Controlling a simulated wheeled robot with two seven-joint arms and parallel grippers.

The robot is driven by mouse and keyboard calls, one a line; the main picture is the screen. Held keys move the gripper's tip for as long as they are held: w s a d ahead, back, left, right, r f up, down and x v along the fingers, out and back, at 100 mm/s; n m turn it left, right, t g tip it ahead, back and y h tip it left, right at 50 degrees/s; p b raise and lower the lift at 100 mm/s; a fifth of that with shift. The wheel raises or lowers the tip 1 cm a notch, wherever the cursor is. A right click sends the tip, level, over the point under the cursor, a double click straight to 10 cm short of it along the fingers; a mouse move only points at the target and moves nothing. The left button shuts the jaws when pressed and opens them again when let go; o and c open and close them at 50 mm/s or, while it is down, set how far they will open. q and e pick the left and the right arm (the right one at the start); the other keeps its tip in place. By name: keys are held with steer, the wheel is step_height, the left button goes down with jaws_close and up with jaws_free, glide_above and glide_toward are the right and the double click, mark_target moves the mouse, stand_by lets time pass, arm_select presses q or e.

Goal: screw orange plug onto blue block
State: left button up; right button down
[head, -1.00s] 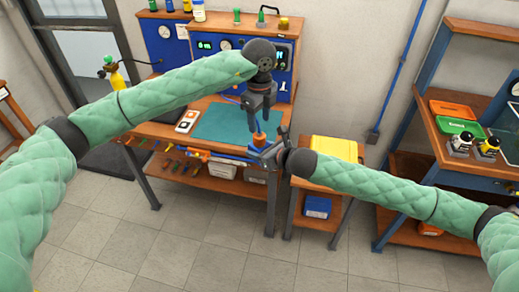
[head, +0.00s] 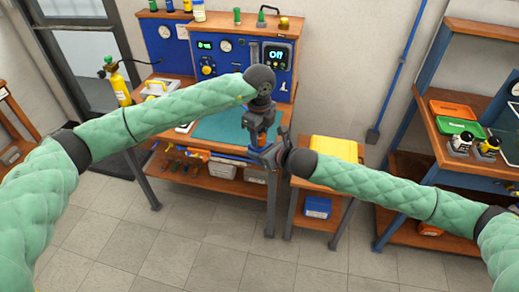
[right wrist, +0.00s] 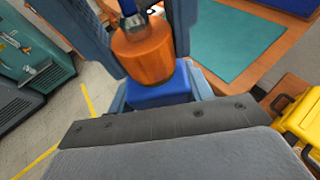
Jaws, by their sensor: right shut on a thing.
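The orange plug (right wrist: 145,52) sits upright at the top of the blue block (right wrist: 160,93). Whether its thread is engaged cannot be seen. My right gripper (head: 267,153) is shut on the blue block, with a finger on either side of it in the right wrist view. My left gripper (head: 258,130) points down from above, its open fingers on both sides of the plug. In the head view the plug (head: 262,139) is mostly hidden behind the fingers, and the block is largely covered by my right gripper.
The workbench with a teal mat (head: 220,127) and blue test panel (head: 278,75) stands behind. A yellow case (head: 335,149) lies on the small side table at right. A shelf with orange and green trays (head: 460,127) is farther right. The floor in front is clear.

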arm_select(q)
steer(key=shift+c, duration=1.3)
steer(key=m, duration=0.4)
steer(key=shift+m, duration=0.3)
steer(key=m, duration=0.5)
steer(key=shift+w, duration=0.1)
steer(key=o, duration=1.1)
steer(key=shift+c, duration=0.2)
